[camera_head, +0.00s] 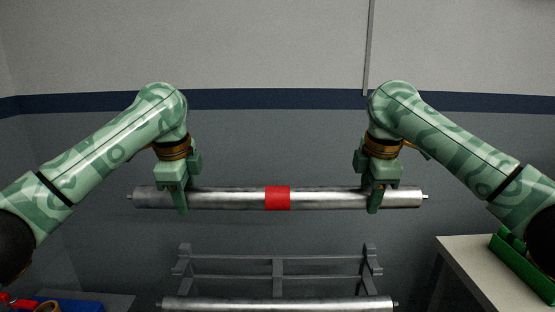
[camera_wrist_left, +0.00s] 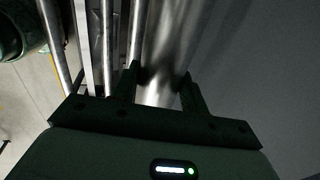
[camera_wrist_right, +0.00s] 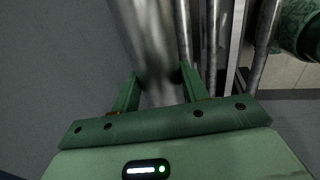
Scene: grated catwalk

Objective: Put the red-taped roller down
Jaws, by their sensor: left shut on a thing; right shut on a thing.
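The red-taped roller (camera_head: 235,198) is a long silver cylinder with a red band of tape at its middle. It hangs level in the air in the head view. My left gripper (camera_head: 183,205) is shut on its left part and my right gripper (camera_head: 374,205) is shut on its right part. The roller also shows between the fingers in the left wrist view (camera_wrist_left: 165,60) and in the right wrist view (camera_wrist_right: 150,45). Its short end pins stick out past both grippers.
A grey rack (camera_head: 277,259) stands below and beyond the held roller. Another silver roller (camera_head: 280,304) lies lower at the bottom edge. A pale table (camera_head: 470,262) with a green tray (camera_head: 522,268) is at right. A blue bin (camera_head: 70,303) with items is at bottom left.

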